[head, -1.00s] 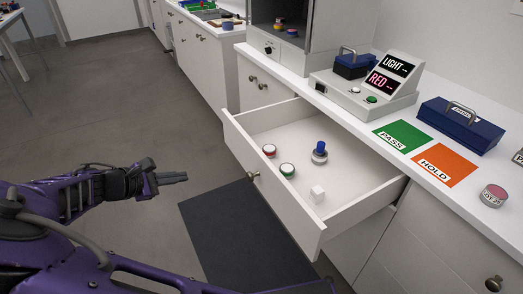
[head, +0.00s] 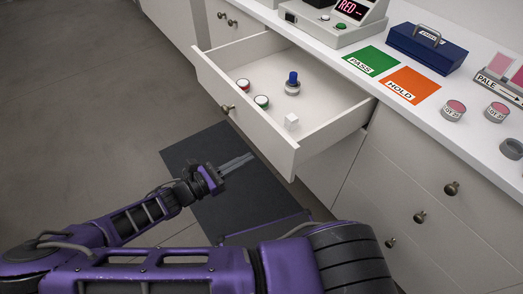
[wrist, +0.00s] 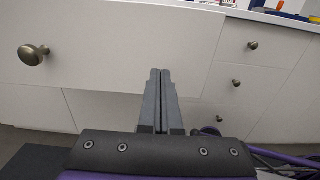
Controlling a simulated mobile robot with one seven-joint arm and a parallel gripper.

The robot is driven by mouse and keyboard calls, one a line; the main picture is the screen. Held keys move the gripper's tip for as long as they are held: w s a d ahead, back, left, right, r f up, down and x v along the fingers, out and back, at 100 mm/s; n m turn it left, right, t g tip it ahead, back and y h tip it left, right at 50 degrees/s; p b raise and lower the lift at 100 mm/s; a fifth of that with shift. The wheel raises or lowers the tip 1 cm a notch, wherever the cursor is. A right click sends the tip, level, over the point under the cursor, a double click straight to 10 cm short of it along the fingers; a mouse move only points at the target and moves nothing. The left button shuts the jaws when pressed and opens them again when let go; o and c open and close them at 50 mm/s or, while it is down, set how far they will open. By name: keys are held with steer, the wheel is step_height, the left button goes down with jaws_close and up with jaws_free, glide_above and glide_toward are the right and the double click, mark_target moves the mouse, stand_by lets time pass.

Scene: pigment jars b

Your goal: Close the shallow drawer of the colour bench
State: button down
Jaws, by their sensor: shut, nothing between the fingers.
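The shallow drawer (head: 248,122) of the white colour bench stands pulled far out in the head view. Its front panel faces me and carries a round brass knob (head: 227,108). Inside lie a red-rimmed jar (head: 243,85), a green-rimmed jar (head: 262,101), a blue-topped piece on a round base (head: 292,84) and a small white cube (head: 291,121). My gripper (head: 244,160) is shut and empty, in front of the drawer front and low. In the wrist view my gripper (wrist: 160,75) points at the drawer front (wrist: 120,50), right of the knob (wrist: 33,54); I cannot tell whether it touches.
The bench top holds a green PASS card (head: 371,61), an orange HOLD card (head: 410,85), a blue toolbox (head: 426,47), and pink-topped jars (head: 453,110). Closed drawers with knobs (head: 451,188) are at right. A dark mat (head: 205,152) lies on the floor below; open floor is at left.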

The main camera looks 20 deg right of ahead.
mark_target(271, 146)
steer(key=x, duration=0.6)
steer(key=shift+d, duration=0.1)
stand_by(0.3)
